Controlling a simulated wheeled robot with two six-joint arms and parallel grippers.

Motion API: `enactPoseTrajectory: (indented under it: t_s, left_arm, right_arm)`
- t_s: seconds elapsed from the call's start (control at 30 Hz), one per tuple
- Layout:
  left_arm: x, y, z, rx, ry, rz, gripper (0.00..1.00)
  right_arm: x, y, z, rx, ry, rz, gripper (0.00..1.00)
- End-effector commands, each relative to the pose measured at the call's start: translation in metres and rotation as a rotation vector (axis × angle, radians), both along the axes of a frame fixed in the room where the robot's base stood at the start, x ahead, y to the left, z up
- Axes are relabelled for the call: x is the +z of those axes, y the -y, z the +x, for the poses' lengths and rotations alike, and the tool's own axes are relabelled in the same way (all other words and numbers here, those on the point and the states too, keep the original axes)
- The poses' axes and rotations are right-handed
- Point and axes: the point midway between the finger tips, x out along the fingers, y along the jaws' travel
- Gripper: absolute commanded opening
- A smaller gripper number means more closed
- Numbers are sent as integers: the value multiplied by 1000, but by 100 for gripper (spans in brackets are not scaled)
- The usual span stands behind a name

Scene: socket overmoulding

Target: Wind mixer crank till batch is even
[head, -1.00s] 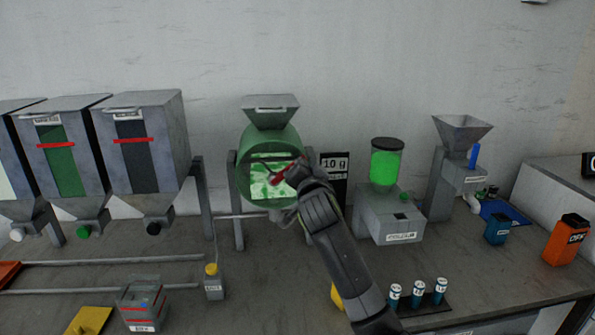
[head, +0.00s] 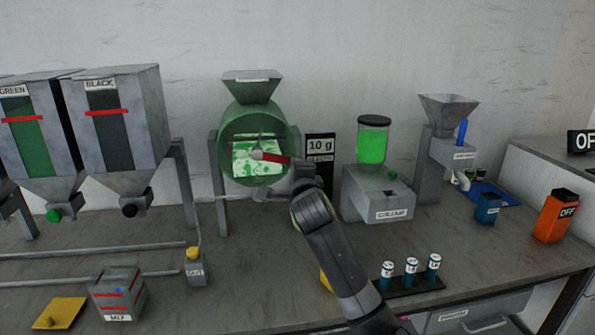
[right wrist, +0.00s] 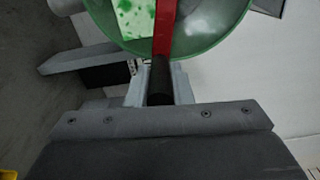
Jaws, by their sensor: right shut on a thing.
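The mixer is a green translucent drum (head: 225,152) on a grey stand, with a grey hopper (head: 252,88) on top. Its window shows patchy green and white material (head: 258,168). A red crank arm (head: 275,157) runs from the drum's hub to the right, towards my right gripper (head: 303,180). In the right wrist view the red crank arm (right wrist: 165,30) crosses the drum face (right wrist: 215,25) and meets a dark handle (right wrist: 160,82) between my fingers. My right gripper is shut on that handle. My left gripper is in neither view.
Green and black hoppers (head: 112,130) stand at left. A colour dispenser (head: 378,205) and a grey hopper machine (head: 440,150) stand right of the mixer. Several small vials (head: 411,270) sit in a front rack. A grey box (head: 118,293) is at front left.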

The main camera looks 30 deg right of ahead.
Motion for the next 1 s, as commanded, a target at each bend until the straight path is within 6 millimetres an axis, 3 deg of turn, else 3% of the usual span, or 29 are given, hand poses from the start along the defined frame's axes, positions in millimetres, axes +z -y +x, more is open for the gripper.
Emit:
enactPoseTrajectory:
  t_s: [0.17, 0.97, 1.0]
  left_arm:
    - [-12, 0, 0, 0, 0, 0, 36]
    - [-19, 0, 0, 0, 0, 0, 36]
    - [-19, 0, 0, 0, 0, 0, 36]
  right_arm:
    - [-11, -4, 2, 3, 31, 104, 0]
    - [-18, -9, 3, 3, 29, 94, 0]
    - [-18, -9, 3, 3, 29, 94, 21]
